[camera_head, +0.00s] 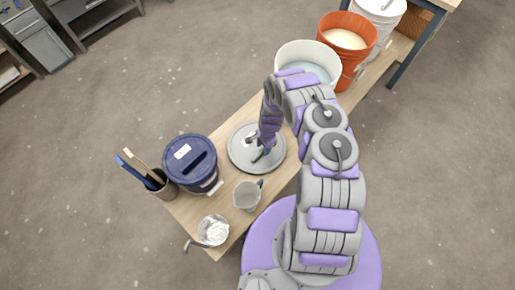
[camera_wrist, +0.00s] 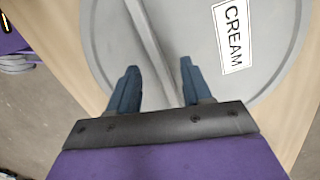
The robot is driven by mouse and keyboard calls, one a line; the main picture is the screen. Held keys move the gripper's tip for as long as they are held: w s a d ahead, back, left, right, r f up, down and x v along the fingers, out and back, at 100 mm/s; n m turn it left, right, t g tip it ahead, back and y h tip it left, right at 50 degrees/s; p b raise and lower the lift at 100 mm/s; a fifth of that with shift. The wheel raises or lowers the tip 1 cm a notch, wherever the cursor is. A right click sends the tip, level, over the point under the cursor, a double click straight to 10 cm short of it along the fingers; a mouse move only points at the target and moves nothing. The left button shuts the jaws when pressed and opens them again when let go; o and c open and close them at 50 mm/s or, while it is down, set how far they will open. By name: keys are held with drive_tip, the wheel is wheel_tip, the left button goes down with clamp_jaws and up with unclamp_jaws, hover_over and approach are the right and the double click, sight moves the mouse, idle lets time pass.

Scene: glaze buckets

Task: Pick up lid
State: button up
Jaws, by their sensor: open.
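The lid (camera_head: 244,160) is a round grey disc lying flat on the wooden bench. In the wrist view the lid (camera_wrist: 200,30) has a raised straight bar (camera_wrist: 150,45) across it and a white label reading CREAM (camera_wrist: 233,35). My gripper (camera_head: 262,153) is over the lid. In the wrist view its two blue-grey fingers (camera_wrist: 160,68) are apart, and the bar runs between them in the picture. Nothing is held. I cannot tell how far the fingertips are above the lid or whether they touch it.
A dark blue lidded bucket (camera_head: 190,163) and a tool pot (camera_head: 162,184) stand left of the lid. A jug (camera_head: 247,195) and a small bowl (camera_head: 213,230) are in front. White (camera_head: 308,58) and orange (camera_head: 348,40) open buckets stand behind on the bench.

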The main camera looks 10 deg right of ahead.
drive_tip(key=shift+a+f, duration=0.2)
drive_tip(key=shift+f, duration=0.7)
drive_tip(key=shift+f, duration=0.15)
drive_tip(key=shift+c, duration=0.4)
drive_tip(key=shift+s, duration=0.1)
clamp_jaws()
